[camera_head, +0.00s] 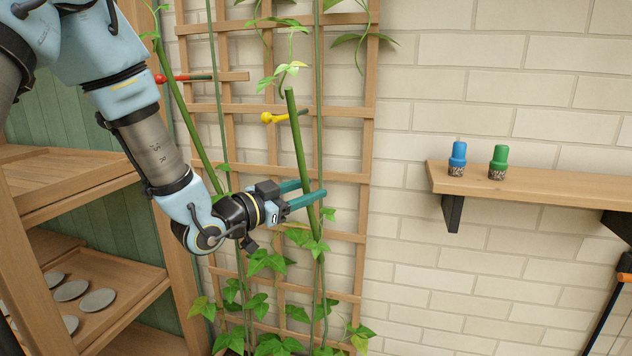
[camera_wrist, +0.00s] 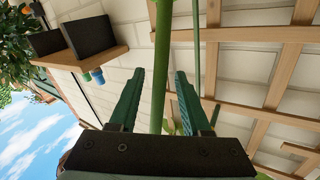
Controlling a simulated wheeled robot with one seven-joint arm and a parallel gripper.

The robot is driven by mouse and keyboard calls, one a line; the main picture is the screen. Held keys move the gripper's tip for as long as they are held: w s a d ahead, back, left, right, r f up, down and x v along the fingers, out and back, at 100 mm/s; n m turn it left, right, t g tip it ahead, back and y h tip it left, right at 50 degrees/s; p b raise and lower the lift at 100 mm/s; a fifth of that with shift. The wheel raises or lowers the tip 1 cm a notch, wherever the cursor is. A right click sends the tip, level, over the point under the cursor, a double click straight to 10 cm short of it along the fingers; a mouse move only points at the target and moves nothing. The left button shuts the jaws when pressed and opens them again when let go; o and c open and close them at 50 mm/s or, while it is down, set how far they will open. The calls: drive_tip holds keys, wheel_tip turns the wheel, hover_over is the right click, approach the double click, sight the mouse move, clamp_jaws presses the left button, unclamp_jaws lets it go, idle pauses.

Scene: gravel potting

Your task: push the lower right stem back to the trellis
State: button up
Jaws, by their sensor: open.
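The lower right stem (camera_head: 298,140) is thick and green. It leans up and to the left in front of the wooden trellis (camera_head: 368,130), and its top bears pale leaves. My gripper (camera_head: 312,190) is open, with its teal fingers around the stem at mid-height. In the wrist view the stem (camera_wrist: 162,60) runs between the two fingers, with a visible gap on each side. A thin green upright line (camera_head: 319,80) runs along the trellis behind. A yellow clip (camera_head: 275,117) sits by the stem's upper part.
Another green stem (camera_head: 180,100) leans outward at the left, near a red clip (camera_head: 172,78). Leafy growth (camera_head: 268,262) fills the trellis foot. A wooden shelf (camera_head: 540,189) with blue (camera_head: 457,158) and green (camera_head: 498,162) bottles is at right. Wooden shelving (camera_head: 100,300) stands at left.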

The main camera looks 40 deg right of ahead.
drive_tip(key=shift+d, duration=1.5)
clamp_jaws()
drive_tip(key=shift+p, duration=0.3)
